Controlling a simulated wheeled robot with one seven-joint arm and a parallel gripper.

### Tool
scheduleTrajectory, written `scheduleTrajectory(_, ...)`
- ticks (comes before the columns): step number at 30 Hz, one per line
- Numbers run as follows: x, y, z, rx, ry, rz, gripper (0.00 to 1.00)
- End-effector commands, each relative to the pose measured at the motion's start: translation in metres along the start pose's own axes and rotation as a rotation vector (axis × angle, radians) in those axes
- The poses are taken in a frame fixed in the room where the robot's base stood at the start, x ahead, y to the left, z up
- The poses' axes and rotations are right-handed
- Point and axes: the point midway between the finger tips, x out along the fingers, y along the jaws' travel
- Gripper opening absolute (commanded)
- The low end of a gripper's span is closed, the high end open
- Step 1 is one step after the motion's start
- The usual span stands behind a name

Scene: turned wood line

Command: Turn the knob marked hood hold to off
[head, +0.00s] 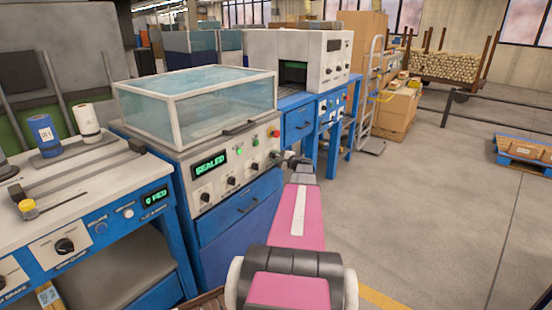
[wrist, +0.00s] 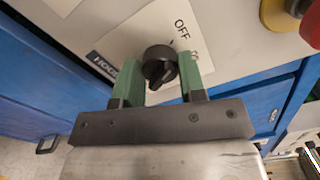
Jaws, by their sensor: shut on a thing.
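The black knob (wrist: 158,57) sits on a pale label plate (wrist: 133,38) in the wrist view. "OFF" is printed up and right of it, and part of a word beginning "HO" shows at its left. My gripper (wrist: 162,62) has its two green fingers on either side of the knob, shut on it. The knob's exact pointing direction is hard to tell, and part of the lettering is hidden by the fingers. In the head view my gripper (head: 299,162) is small, at the end of my pink arm, and the knob cannot be made out there.
A red button on a yellow base (wrist: 281,14) is right of the knob. A machine with a clear hood (head: 195,100) and a green "SEALED" display (head: 210,162) stands left of my arm. A blue bench (head: 297,123) stands behind.

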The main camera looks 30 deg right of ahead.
Motion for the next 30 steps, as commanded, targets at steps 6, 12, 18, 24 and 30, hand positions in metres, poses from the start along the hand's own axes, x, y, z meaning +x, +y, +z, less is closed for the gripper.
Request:
scheduleTrajectory(6, -0.001, 0.001, 0.001, -0.002, -0.001, 0.003, 0.54)
scheduleTrajectory(12, -0.001, 0.001, 0.001, -0.001, 0.0, 0.002, 0.63)
scheduleTrajectory(18, -0.005, 0.0, 0.001, 0.0, 0.001, 0.001, 0.63)
scheduleTrajectory(24, -0.034, 0.0, 0.002, 0.0, 0.002, 0.001, 0.63)
scheduleTrajectory(30, -0.072, 0.0, 0.001, 0.0, 0.002, 0.001, 0.63)
